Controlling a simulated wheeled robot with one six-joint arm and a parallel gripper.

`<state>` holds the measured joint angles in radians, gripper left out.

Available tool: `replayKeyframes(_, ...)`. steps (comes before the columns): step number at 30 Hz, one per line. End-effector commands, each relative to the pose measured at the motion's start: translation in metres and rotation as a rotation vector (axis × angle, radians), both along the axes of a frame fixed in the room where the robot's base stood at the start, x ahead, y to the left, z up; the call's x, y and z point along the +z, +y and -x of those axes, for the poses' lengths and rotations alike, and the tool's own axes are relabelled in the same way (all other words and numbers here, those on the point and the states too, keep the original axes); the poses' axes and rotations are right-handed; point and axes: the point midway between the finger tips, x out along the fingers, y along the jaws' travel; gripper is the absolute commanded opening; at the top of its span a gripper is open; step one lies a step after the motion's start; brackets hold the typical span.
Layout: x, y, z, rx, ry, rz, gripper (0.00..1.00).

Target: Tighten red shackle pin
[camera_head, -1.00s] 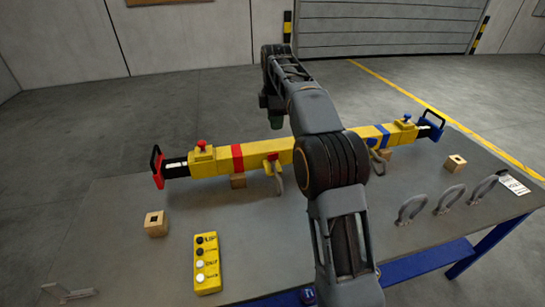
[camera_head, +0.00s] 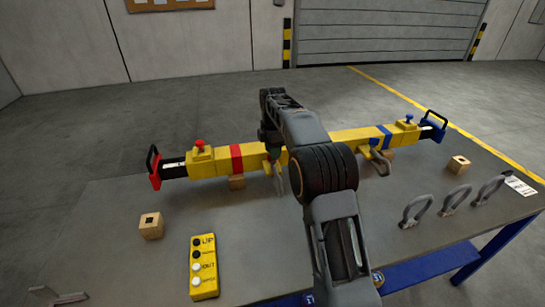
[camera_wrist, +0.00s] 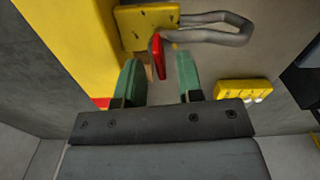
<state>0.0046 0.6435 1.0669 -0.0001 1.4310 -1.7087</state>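The red shackle pin (camera_wrist: 157,55) shows in the wrist view as a flat red head beside a yellow lug (camera_wrist: 145,25). Its grey shackle (camera_wrist: 225,28) extends to the right of the lug. In the head view the shackle (camera_head: 279,182) hangs under the yellow beam (camera_head: 212,164), near its red band; the pin is hidden behind my arm. My gripper (camera_wrist: 159,82) is open, its green fingers on either side of the pin head in the picture. Gaps show on both sides; I cannot tell how deep the head sits between the fingertips.
A yellow button box (camera_head: 204,267) lies on the grey table (camera_head: 110,205). Wooden blocks (camera_head: 151,226) stand on it, and several loose grey shackles (camera_head: 416,211) lie at the right. A second shackle (camera_head: 380,163) with a blue pin hangs farther right on the beam.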

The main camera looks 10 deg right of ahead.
Motion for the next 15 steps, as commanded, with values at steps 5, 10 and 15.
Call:
replayKeyframes(5, -0.015, 0.0, 0.0, -0.001, 0.001, 0.0, 0.34)
replayKeyframes(10, -0.019, 0.0, 0.0, -0.001, 0.0, 0.0, 0.34)
replayKeyframes(15, -0.019, 0.0, 0.0, -0.001, 0.0, 0.0, 0.34)
